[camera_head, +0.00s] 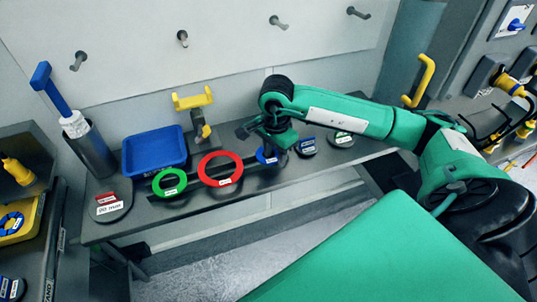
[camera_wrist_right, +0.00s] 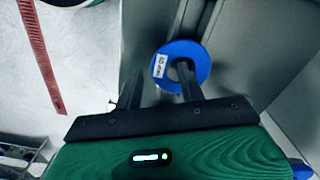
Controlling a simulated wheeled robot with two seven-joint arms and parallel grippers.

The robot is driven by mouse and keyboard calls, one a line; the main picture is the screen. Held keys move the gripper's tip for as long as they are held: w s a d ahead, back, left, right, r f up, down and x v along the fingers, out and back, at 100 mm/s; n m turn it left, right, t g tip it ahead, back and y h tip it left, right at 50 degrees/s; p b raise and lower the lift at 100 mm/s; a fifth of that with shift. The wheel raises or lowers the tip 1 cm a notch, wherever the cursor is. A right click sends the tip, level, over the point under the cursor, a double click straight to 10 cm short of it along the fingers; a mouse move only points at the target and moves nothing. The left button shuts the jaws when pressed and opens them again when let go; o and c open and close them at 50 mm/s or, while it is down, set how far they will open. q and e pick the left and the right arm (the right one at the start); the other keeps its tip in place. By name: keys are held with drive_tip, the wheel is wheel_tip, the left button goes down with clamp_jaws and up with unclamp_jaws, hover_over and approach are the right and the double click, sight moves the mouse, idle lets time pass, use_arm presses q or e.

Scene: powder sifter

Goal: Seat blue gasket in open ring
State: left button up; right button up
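The blue gasket (camera_head: 268,156) lies near the bench's front edge in the head view, to the right of the red ring. It is a flat ring with a white label and shows more fully in the right wrist view (camera_wrist_right: 202,58). My right gripper (camera_head: 262,140) is just above it and partly covers it. In the right wrist view its fingers (camera_wrist_right: 160,70) are apart, one to the left of the gasket and one across its hole. I cannot tell whether the fingers touch it. I cannot make out which part is the open ring. My left gripper is not in view.
On the bench (camera_head: 155,213) are a red ring (camera_head: 236,163), a green ring (camera_head: 157,181), a blue tray (camera_head: 155,149), a yellow-topped stand (camera_head: 194,99) and a grey holder (camera_head: 95,154) with a blue-handled tool. Labelled discs (camera_head: 306,147) lie right of the gasket. Pegs line the wall.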

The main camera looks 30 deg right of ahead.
drive_tip(key=shift+f, duration=0.15)
idle(0.5)
drive_tip(key=c, duration=0.6)
drive_tip(key=shift+w+f, duration=0.1)
drive_tip(key=shift+f, duration=0.05)
clamp_jaws()
